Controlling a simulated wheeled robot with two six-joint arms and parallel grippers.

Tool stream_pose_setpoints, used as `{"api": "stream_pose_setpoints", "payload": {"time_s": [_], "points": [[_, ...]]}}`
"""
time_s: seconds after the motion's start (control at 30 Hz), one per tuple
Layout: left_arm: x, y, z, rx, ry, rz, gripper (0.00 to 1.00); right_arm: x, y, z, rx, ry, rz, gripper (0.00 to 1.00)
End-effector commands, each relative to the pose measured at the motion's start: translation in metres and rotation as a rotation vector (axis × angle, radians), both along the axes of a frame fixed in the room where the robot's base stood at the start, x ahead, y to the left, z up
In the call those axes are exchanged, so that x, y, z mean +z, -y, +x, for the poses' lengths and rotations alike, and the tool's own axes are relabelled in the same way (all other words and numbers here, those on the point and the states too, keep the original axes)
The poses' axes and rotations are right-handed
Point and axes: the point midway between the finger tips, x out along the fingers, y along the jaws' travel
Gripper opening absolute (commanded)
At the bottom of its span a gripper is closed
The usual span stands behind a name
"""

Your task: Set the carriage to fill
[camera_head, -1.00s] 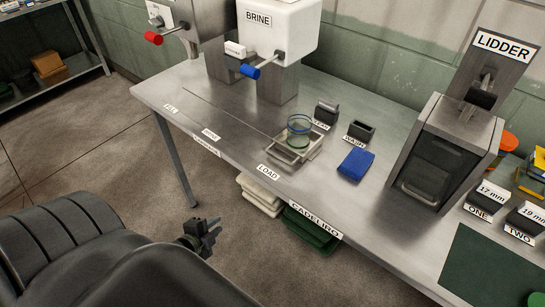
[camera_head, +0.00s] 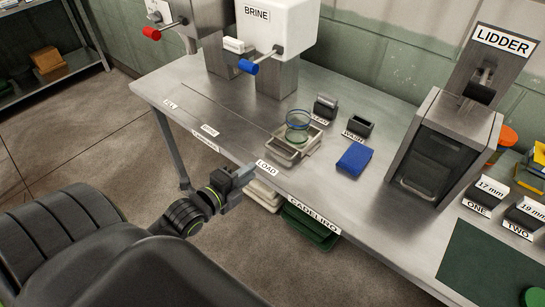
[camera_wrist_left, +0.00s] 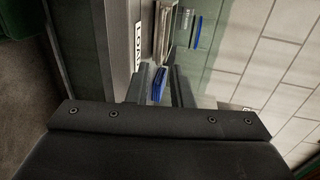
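The carriage (camera_head: 292,153) is a pale metal tray on the steel bench, at the LOAD label (camera_head: 266,166). A clear glass jar (camera_head: 298,127) stands on it. A slot (camera_head: 225,113) runs from it to the left along the bench, with the FILL label (camera_head: 170,104) near its far left end. My left gripper (camera_head: 247,174) is at the bench's front edge, left of and apart from the carriage. In the left wrist view its two fingers (camera_wrist_left: 160,88) are spread with nothing held between them. My right gripper is not in view.
A white BRINE tank (camera_head: 277,28) with a blue-handled lever (camera_head: 248,67) stands over the back of the bench. A blue cloth (camera_head: 355,158) lies right of the carriage. The LIDDER machine (camera_head: 445,145) stands further right. The bench along the slot is clear.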

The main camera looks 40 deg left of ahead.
Motion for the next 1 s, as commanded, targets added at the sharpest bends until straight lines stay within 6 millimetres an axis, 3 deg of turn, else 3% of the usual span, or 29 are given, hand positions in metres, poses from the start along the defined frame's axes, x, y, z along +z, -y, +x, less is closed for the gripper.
{"api": "stream_pose_setpoints", "payload": {"time_s": [0.3, 0.5, 0.7, 1.0], "points": [[-0.010, 0.005, 0.060, 0.001, 0.001, -0.004, 0.20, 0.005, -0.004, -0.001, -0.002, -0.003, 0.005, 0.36], [-0.016, 0.007, 0.089, 0.000, 0.000, -0.002, 0.20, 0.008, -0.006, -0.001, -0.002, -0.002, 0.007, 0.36], [-0.020, 0.008, 0.101, 0.000, -0.001, -0.001, 0.20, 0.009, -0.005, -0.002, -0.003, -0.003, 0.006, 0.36], [-0.020, 0.008, 0.103, 0.000, -0.001, -0.001, 0.20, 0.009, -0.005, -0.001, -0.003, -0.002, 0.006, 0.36]]}}
